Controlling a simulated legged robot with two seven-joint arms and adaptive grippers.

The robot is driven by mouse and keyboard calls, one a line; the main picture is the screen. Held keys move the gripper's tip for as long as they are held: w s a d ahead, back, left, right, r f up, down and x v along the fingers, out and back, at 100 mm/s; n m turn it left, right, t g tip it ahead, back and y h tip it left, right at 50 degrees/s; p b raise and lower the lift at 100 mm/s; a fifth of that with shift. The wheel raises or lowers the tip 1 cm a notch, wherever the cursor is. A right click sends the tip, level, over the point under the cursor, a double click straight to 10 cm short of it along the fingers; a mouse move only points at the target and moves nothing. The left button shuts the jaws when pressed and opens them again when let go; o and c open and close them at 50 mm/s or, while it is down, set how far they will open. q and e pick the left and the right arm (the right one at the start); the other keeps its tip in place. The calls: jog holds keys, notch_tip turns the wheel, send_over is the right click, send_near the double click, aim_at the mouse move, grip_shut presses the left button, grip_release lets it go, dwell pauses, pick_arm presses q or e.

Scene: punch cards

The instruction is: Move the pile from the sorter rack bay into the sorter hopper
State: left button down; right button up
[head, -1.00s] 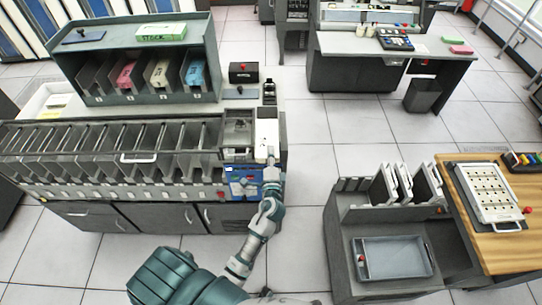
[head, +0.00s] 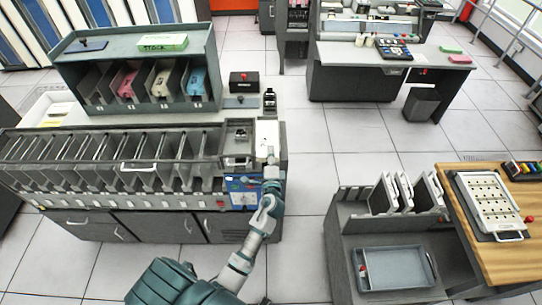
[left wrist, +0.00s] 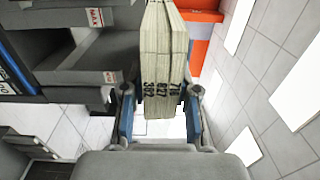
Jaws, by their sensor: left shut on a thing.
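In the left wrist view a pile of cream punch cards (left wrist: 163,55), with black printed numbers on its edge, stands between the fingers of my left gripper (left wrist: 158,103), which is shut on it. In the head view my left gripper (head: 270,166) is at the right end of the long grey sorter (head: 110,190), beside its blue panel (head: 243,193). The pile is not clear there. The sorter hopper appears to be the dark opening (head: 237,140) at that end. The sorter rack (head: 72,70) holds pink (head: 127,83), cream (head: 161,83) and blue (head: 193,86) piles in bays. My right gripper is out of view.
A grey tray (head: 396,272) and wooden desk (head: 470,225) are at the lower right. The floor between is clear.

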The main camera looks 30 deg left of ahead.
aim_at(270, 139)
pick_arm(q)
jog(key=shift+w+r, duration=0.1)
jog(key=shift+b+x, duration=0.3)
jog(key=shift+x, duration=1.9)
jog(key=shift+b+x, duration=0.3)
jog(key=shift+x, duration=1)
jog(key=shift+f+b, duration=1)
jog(key=shift+f, duration=0.2)
